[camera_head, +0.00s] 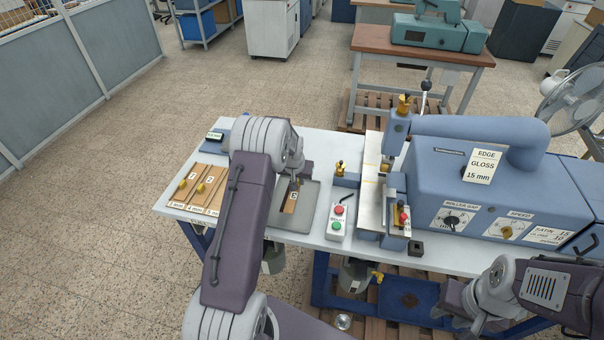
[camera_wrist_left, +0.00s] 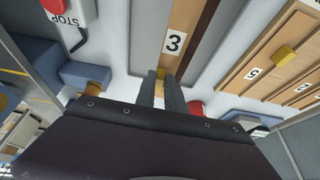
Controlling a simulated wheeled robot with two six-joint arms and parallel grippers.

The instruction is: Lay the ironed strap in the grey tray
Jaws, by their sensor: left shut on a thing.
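Several wooden boards with yellow knobs (camera_head: 197,190) lie left of my left arm. Right of the tray stand a white box with red and green buttons (camera_head: 338,222) and the large blue machine (camera_head: 450,165). White tabletop (camera_head: 318,150) is bare behind the tray.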

